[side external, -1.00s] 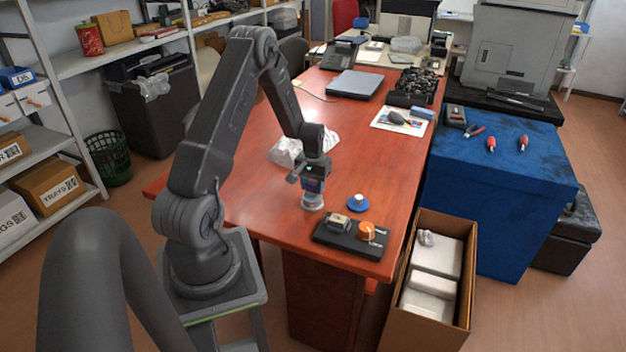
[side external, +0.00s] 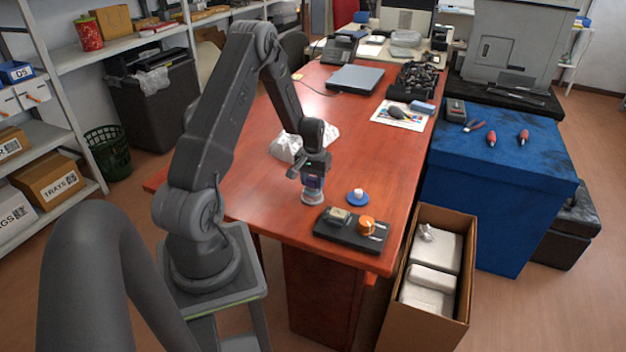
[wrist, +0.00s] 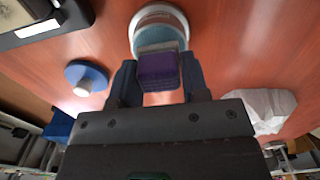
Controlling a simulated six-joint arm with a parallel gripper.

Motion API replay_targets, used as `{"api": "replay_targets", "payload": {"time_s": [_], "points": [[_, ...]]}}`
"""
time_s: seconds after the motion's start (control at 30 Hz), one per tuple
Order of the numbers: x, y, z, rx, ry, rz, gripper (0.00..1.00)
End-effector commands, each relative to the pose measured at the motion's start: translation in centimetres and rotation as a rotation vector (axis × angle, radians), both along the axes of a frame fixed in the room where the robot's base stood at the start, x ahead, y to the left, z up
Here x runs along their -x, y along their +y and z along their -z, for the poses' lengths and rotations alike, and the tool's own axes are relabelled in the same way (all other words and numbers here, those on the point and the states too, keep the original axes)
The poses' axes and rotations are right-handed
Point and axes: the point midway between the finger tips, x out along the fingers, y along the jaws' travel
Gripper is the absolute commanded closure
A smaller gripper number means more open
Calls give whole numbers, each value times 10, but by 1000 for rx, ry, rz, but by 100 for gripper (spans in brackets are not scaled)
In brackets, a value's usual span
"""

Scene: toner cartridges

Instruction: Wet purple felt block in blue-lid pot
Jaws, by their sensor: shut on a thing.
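My gripper (wrist: 158,82) is shut on the purple felt block (wrist: 158,70), with one finger on each side. It points down over the open pot (wrist: 158,14), which has a pale rim and a bluish inside. In the side view, my gripper (side external: 313,180) is right above the pot (side external: 313,197) on the red table. The block's far end overlaps the pot's mouth in the wrist view; I cannot tell whether it touches the liquid. The blue lid (wrist: 87,77) with a white knob lies off the pot on the table, and also shows in the side view (side external: 357,198).
A black tray (side external: 334,237) with a small block and an orange round piece (side external: 367,224) lies near the table's front edge. A crumpled white thing (side external: 284,149) lies behind my gripper. An open cardboard box (side external: 397,306) stands beside the table. The table between is clear.

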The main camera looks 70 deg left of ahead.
Motion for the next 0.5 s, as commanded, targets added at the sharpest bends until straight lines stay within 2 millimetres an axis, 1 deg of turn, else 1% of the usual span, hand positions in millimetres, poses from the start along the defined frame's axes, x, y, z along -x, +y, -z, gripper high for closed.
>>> {"api": "replay_targets", "payload": {"time_s": [0.5], "points": [[0, 0, 6, -1, -1, 0, 77]]}}
